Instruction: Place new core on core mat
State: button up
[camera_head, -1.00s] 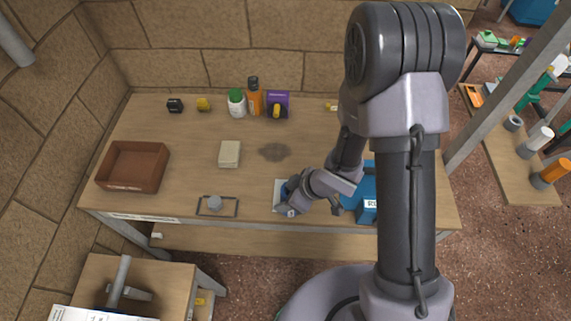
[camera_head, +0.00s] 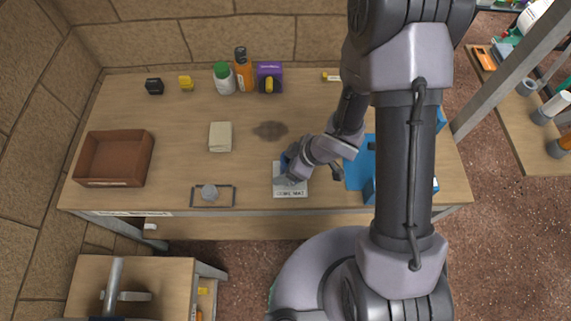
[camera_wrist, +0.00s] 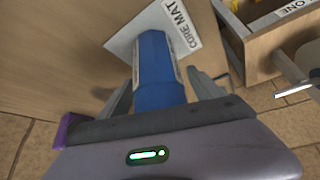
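The core mat (camera_head: 291,192) is a white sheet labelled CORE MAT near the front edge of the workbench. It also shows at the top of the wrist view (camera_wrist: 186,25). A blue core (camera_wrist: 158,72) with a pale label strip on its side stands between the fingers of my gripper (camera_wrist: 162,80), which appear to be against its sides. Its far end overlaps the mat; I cannot tell whether it touches it. In the head view my gripper (camera_head: 289,172) is low over the mat, and the core is mostly hidden.
A blue bin (camera_head: 360,176) stands just right of the mat, partly behind my arm. A brown tray (camera_head: 115,158), a beige block (camera_head: 220,137) and several bottles (camera_head: 242,72) are farther off.

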jog(key=p+v, duration=0.7)
jog(key=v, duration=0.5)
jog(key=w+d+r+m+t+h, duration=0.25)
jog(key=d+r+m, duration=0.2)
jog(key=r, duration=0.25)
jog(key=w+d+r+m+t+h, duration=0.1)
jog(key=w+d+r+m+h, duration=0.25)
jog(key=d+r, duration=0.35)
jog(key=s+a+r+m, duration=0.2)
jog(key=s+r+m, duration=0.5)
jog(key=r, duration=0.4)
jog(key=s+a+r+m+y, duration=0.2)
jog(key=s+a+r, duration=0.2)
jog(key=s+a, duration=0.3)
jog(key=shift+s+r+y, duration=0.2)
jog(key=shift+s+y, duration=0.1)
jog(key=shift+s, duration=0.3)
